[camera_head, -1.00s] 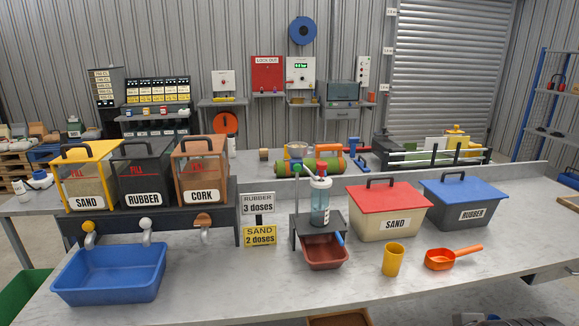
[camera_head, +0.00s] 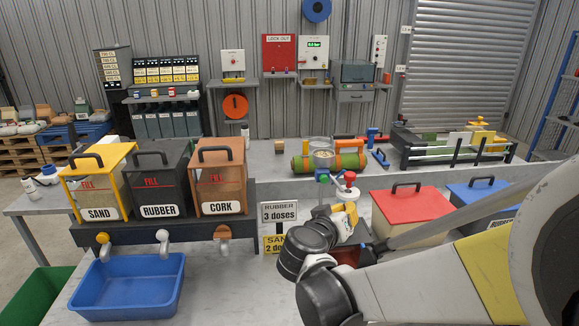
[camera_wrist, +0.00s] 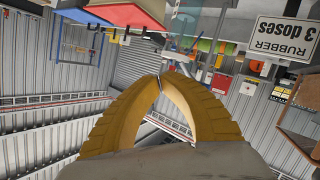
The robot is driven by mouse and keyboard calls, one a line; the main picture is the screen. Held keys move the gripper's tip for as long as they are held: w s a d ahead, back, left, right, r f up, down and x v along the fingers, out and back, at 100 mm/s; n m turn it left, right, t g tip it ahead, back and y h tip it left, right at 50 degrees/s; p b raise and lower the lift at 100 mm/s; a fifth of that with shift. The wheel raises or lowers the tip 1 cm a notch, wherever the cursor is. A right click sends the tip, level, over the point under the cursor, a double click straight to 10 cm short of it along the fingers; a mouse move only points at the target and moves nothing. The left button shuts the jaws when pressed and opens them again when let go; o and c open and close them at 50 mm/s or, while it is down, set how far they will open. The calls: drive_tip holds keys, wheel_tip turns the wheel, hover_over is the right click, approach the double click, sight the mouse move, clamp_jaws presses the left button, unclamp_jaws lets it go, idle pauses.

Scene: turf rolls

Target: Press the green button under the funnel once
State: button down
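A clear funnel with brown grains (camera_head: 321,157) stands at mid-bench in the head view. A small green part (camera_head: 323,178), which looks like the button, shows just under it. A red knob (camera_head: 350,176) tops the dispenser to its right; most of the dispenser and its stand is hidden behind my arm. My gripper (camera_head: 350,208) is in front of the dispenser, below and right of the green part. I cannot tell whether it touches anything. In the wrist view, its yellow fingers (camera_wrist: 161,78) meet at the tips with nothing between them.
Labelled sand, rubber and cork bins (camera_head: 155,180) stand at left above a blue tub (camera_head: 128,285). Signs (camera_head: 279,215) stand left of my gripper. A red-lidded box (camera_head: 411,205) and a blue-lidded box (camera_head: 480,191) stand at right, partly behind my arm.

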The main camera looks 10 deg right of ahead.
sight(324, 179)
drive_tip(key=shift+w+a+r, duration=0.2)
drive_tip(key=shift+w+a, duration=0.2)
drive_tip(key=shift+a, duration=0.1)
drive_tip(key=w, duration=0.8)
drive_tip(key=shift+w, duration=0.4)
drive_tip(key=shift+w, duration=0.15)
idle(1.1)
drive_tip(key=shift+w, duration=0.3)
